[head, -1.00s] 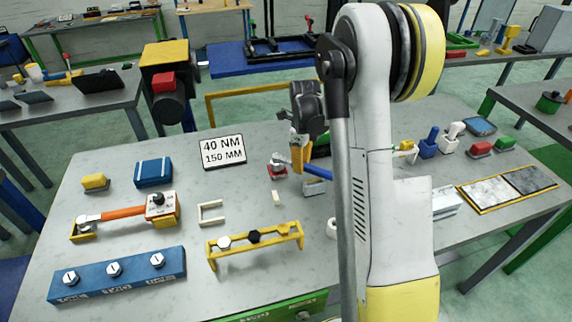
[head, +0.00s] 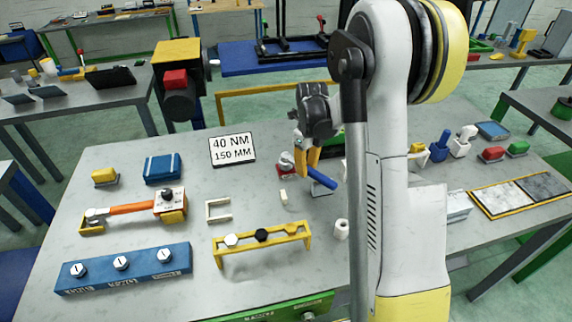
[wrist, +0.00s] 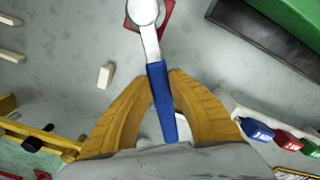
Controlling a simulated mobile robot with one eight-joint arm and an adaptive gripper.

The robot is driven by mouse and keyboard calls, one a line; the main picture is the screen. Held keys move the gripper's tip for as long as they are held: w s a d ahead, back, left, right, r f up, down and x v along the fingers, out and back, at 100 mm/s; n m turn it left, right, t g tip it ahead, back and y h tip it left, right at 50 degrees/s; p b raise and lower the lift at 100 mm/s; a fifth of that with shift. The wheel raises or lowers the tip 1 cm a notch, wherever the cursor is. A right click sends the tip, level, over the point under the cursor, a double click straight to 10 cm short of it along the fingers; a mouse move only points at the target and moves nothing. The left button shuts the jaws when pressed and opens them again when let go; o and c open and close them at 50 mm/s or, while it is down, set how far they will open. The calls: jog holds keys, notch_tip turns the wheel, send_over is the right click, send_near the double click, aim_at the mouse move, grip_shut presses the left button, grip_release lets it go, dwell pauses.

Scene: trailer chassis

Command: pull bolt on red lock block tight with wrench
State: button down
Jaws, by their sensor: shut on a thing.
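The wrench has a blue handle (wrist: 161,100) and a silver shaft with a round white head. In the wrist view its head (wrist: 142,11) covers the top of the red lock block (wrist: 166,12), hiding the bolt. My gripper (wrist: 162,82) has yellow fingers shut around the blue handle. My gripper (head: 308,165) is at the handle, right of the block. I cannot tell how the head sits on the bolt.
A yellow rack (head: 262,243) with bolts stands in front. A blue block (head: 125,268) with several bolts and an orange-handled wrench (head: 130,208) lie at left. The 40 NM sign (head: 232,149) stands behind. A small cream block (wrist: 106,75) lies near the wrench.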

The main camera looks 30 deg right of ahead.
jog(key=shift+a+m, duration=0.3)
jog(key=shift+s, duration=0.1)
jog(key=shift+s+a+m, duration=0.1)
jog(key=shift+a+m, duration=0.55)
jog(key=shift+m, duration=0.25)
jog(key=shift+a, duration=0.1)
jog(key=shift+d+r, duration=0.1)
jog(key=shift+d, duration=0.1)
dwell(0.4)
notch_tip(320, 180, up, 6)
jog(key=p, duration=0.3)
dwell(0.5)
dwell(0.7)
